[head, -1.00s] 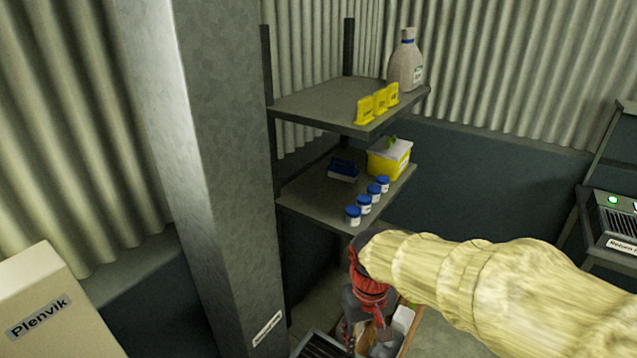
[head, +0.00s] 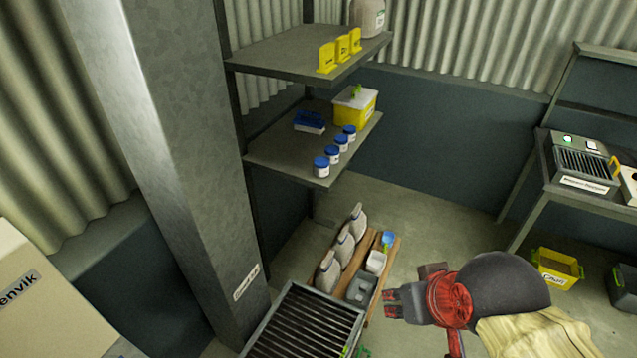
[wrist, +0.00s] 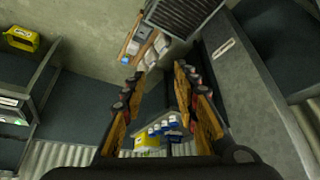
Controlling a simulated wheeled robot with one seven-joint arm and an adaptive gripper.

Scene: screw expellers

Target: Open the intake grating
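A dark slatted grating (head: 305,325) in a grey frame lies low at the bottom of the head view, beside the foot of the grey column. It lies flat in its frame, and its lower edge is cut off. It also shows at the top of the wrist view (wrist: 183,18). My gripper (head: 392,304) is to the right of this grating in the head view, pointing left and apart from it. In the wrist view my gripper (wrist: 159,78) has its two fingers spread, with nothing between them.
A wooden board (head: 384,270) with jugs and tubs lies on the floor behind the grating. A shelf (head: 300,165) with blue-capped jars stands beyond it. At right, a bench carries another slatted unit (head: 583,168); a yellow crate (head: 556,270) is below.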

